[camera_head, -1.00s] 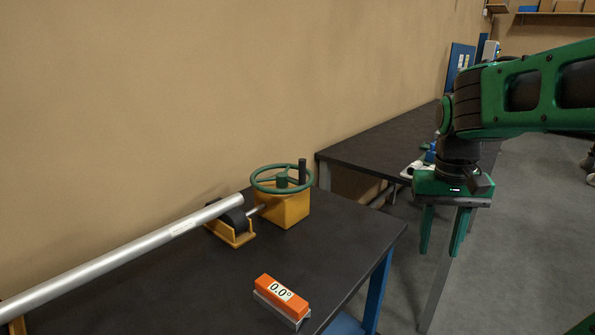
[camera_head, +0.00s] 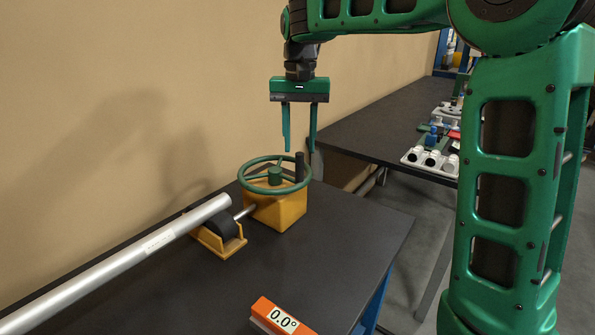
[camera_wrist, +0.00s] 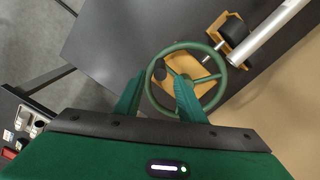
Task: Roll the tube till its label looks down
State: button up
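The silver tube (camera_head: 105,268) lies at the left of the dark table, its end resting at a black roller (camera_head: 217,225) in a yellow bracket. A pale label (camera_head: 158,243) shows on the tube's side. A green handwheel (camera_head: 248,179) with a black upright knob (camera_head: 299,167) sits on a yellow gearbox (camera_head: 277,209), joined to the roller by a shaft. My gripper (camera_head: 300,150) is open and empty, pointing down above the knob side of the wheel. In the wrist view the handwheel (camera_wrist: 220,75) and knob (camera_wrist: 159,74) lie beyond my fingers. Contact is not visible.
An orange gauge reading 0.0° (camera_head: 281,318) lies at the table's front. A second dark table (camera_head: 375,130) at the back right holds a white tray with round items (camera_head: 430,160). A tan wall (camera_head: 120,80) runs along the left.

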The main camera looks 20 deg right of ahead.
aim_at(299, 170)
notch_tip(299, 170, down, 8)
jog(key=shift+s+f, duration=0.1)
jog(key=shift+f, duration=0.15)
jog(key=shift+c, duration=0.2)
grip_shut()
jog(key=shift+a, duration=0.15)
